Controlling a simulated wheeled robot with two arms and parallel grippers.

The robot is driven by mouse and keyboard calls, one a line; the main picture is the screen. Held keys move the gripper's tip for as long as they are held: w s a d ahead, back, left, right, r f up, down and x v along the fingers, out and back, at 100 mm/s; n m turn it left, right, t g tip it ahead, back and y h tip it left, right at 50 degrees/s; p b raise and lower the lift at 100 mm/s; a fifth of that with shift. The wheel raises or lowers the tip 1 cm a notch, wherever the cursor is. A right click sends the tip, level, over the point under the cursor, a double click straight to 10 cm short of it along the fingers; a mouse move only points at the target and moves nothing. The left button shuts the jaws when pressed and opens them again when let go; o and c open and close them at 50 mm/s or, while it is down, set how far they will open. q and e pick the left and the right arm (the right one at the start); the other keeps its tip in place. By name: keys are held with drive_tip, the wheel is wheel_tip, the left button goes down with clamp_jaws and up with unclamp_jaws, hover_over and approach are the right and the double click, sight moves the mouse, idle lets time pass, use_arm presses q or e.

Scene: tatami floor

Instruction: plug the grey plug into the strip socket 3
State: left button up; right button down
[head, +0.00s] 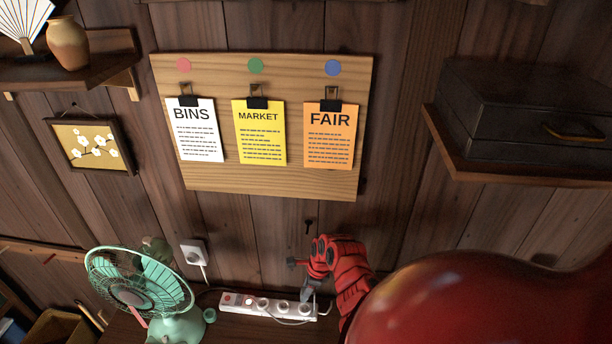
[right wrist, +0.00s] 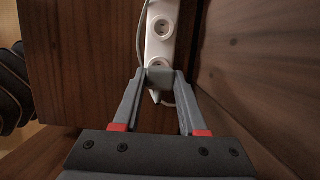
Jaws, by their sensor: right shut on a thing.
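The white power strip (head: 234,306) lies on the surface below the wall, with a red switch at its left end and round sockets along it. My right gripper (head: 307,294) is over its right part. In the right wrist view the gripper (right wrist: 160,78) is shut on the grey plug (right wrist: 160,75), at the near end of the strip (right wrist: 172,44). One socket (right wrist: 159,27) shows clear beyond the plug; another is partly hidden behind it. I cannot tell whether the plug is in a socket or just above it. My left gripper is out of view.
A green fan (head: 130,290) stands left of the strip. A wall outlet (head: 194,251) holds a plug with a white cord. A notice board (head: 280,180) with three sheets hangs above. A dark case (head: 530,110) sits on the right shelf.

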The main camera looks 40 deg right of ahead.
drive_tip(key=shift+f, duration=0.1)
drive_tip(key=shift+f+b, duration=0.95)
drive_tip(key=shift+f, duration=1.85)
drive_tip(key=shift+b, duration=0.7)
drive_tip(key=shift+b, duration=0.75)
drive_tip(key=shift+b, duration=0.8)
